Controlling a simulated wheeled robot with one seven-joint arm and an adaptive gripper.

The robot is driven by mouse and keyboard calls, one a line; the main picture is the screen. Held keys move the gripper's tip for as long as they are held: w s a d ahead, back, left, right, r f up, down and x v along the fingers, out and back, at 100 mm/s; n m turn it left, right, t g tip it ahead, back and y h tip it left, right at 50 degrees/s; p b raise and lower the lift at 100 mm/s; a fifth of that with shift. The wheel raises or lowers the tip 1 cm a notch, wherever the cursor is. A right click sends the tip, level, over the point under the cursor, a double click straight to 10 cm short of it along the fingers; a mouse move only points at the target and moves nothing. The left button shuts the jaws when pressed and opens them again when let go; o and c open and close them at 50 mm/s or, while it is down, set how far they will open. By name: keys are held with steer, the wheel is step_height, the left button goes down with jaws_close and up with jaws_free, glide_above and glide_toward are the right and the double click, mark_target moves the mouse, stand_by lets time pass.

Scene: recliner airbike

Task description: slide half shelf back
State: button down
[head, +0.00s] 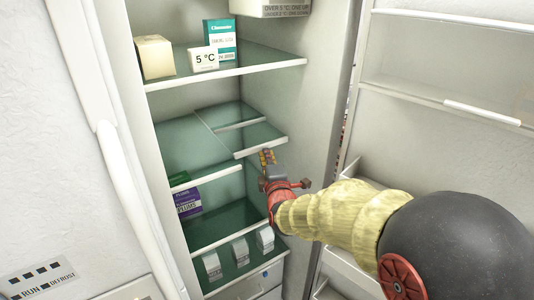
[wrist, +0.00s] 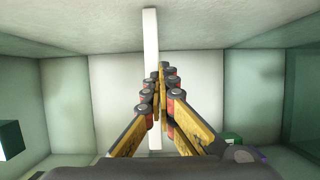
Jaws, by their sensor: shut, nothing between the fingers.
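The half shelf (head: 246,137) is a glass panel with a white front edge, on the right side of the fridge's middle level. In the wrist view the half shelf's white edge (wrist: 150,45) runs as an upright bar beyond my fingers. My gripper (head: 267,156) is at the right part of that front edge, with its fingers pointing into the fridge. The fingers are shut with nothing between them, and their tips (wrist: 162,69) meet close to the white bar. I cannot tell whether they touch it.
A left glass panel (head: 178,146) lies beside the half shelf. The upper shelf (head: 240,69) holds a tan box (head: 154,57), a teal box (head: 220,40) and a 5 °C box (head: 203,59). Below are a purple box (head: 187,203) and white cartons (head: 240,251). The open door (head: 440,95) is right.

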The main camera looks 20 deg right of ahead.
steer(key=c, duration=2.5)
jaws_free()
steer(key=shift+w+d+r, duration=0.1)
steer(key=shift+d+r, duration=0.1)
steer(key=shift+r, duration=0.9)
steer(key=shift+c, duration=0.2)
steer(key=shift+o, duration=0.7)
steer(key=o, duration=0.4)
steer(key=shift+f, duration=0.15)
steer(key=shift+c, duration=0.2)
steer(key=shift+o, duration=1.2)
steer(key=shift+f, duration=0.2)
steer(key=shift+o, duration=0.2)
steer(key=shift+f, duration=0.1)
steer(key=shift+s+f, duration=0.1)
steer(key=shift+s, duration=0.1)
steer(key=s, duration=1.1)
steer(key=shift+s+a, duration=0.4)
steer(key=shift+a, duration=0.05)
